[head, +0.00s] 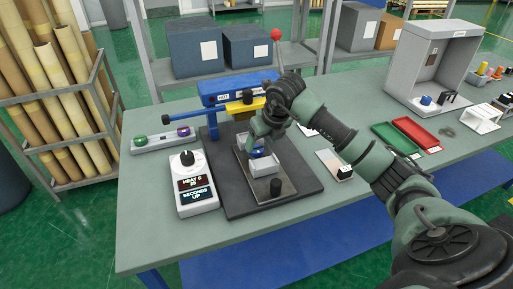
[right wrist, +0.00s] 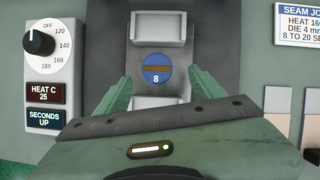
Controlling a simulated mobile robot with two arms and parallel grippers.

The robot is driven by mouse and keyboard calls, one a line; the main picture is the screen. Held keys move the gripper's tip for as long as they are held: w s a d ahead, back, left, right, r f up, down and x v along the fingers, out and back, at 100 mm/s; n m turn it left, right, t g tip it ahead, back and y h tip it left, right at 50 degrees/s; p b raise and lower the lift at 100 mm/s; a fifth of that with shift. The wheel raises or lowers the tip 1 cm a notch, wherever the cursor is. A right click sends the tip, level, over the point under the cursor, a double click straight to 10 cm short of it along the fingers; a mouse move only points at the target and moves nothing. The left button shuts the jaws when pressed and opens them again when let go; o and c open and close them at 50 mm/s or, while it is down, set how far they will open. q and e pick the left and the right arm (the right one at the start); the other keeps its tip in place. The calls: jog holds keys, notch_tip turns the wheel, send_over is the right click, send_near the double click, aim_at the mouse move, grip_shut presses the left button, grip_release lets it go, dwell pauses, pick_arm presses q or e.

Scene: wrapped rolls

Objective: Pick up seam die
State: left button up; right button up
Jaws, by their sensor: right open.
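A round blue die (right wrist: 157,69) marked 8, with a brown bar across it, sits between two light grey blocks in the right wrist view. In the head view the blue die (head: 257,153) is partly hidden by my right gripper. My right gripper (right wrist: 159,76) is open, its green fingers on either side of the die with visible gaps; it is empty. In the head view the right gripper (head: 256,143) is over the press's grey holder (head: 264,168). A green knobbed piece (head: 140,139) and a purple one (head: 183,131) sit on a tray at left. My left gripper is not in view.
A blue press arm (head: 212,90) stands behind the holder. The heat control box (head: 194,184) is left of the dark base plate (head: 304,184). Green (head: 396,137) and red (head: 419,132) trays and a grey cabinet (head: 469,55) stand at right.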

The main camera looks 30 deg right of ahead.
aim_at(257, 148)
jog(key=p+x, duration=0.1)
jog(key=x, duration=0.3)
jog(key=shift+w+a+r+p, duration=0.1)
jog(key=shift+w+a+p, duration=0.15)
jog(key=shift+p, duration=0.1)
jog(key=shift+x, duration=0.95)
jog(key=shift+d, duration=0.1)
grip_shut()
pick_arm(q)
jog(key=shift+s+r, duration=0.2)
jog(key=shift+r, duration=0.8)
